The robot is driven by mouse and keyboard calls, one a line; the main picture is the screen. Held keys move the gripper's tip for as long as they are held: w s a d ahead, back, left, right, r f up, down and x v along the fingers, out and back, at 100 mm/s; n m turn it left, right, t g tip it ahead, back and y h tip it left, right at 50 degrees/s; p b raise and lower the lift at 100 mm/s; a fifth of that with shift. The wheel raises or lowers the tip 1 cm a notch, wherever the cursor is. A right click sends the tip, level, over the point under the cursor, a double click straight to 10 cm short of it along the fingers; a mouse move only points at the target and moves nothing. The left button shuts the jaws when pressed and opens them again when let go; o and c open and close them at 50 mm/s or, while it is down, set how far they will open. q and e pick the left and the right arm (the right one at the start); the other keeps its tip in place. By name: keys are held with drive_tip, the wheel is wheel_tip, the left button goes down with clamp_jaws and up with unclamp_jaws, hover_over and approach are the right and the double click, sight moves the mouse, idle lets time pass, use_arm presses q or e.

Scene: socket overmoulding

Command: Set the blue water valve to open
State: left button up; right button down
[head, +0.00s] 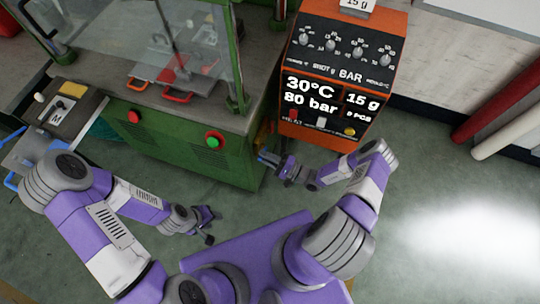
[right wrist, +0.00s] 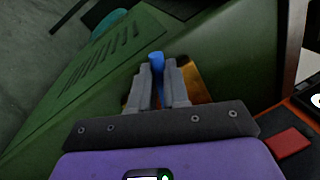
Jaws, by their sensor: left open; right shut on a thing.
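The blue water valve handle (right wrist: 156,62) shows in the right wrist view between the fingertips of my right gripper (right wrist: 158,80). The gripper is shut on it, beside the green machine's side. In the head view my right gripper (head: 270,160) reaches to the lower right corner of the green machine, and a bit of blue shows at its tips. The rest of the valve is hidden by the fingers, so its setting cannot be told. My left gripper (head: 207,226) is open and empty, low over the floor in front of the machine.
The green machine (head: 165,140) has a red and a green button on its front. The orange control box (head: 345,75) reads 30°C, 80 bar and 15 g. Red and white rolls (head: 500,110) lie at the right. Floor on the right is clear.

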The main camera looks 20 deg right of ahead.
drive_tip(key=shift+f+n, duration=0.2)
drive_tip(key=shift+n, duration=0.2)
drive_tip(key=c, duration=1.1)
unclamp_jaws()
drive_tip(key=v, duration=0.7)
drive_tip(key=shift+s+d+p, duration=0.15)
drive_tip(key=shift+d+p, duration=0.1)
drive_tip(key=shift+p, duration=0.15)
drive_tip(key=shift+f, duration=0.1)
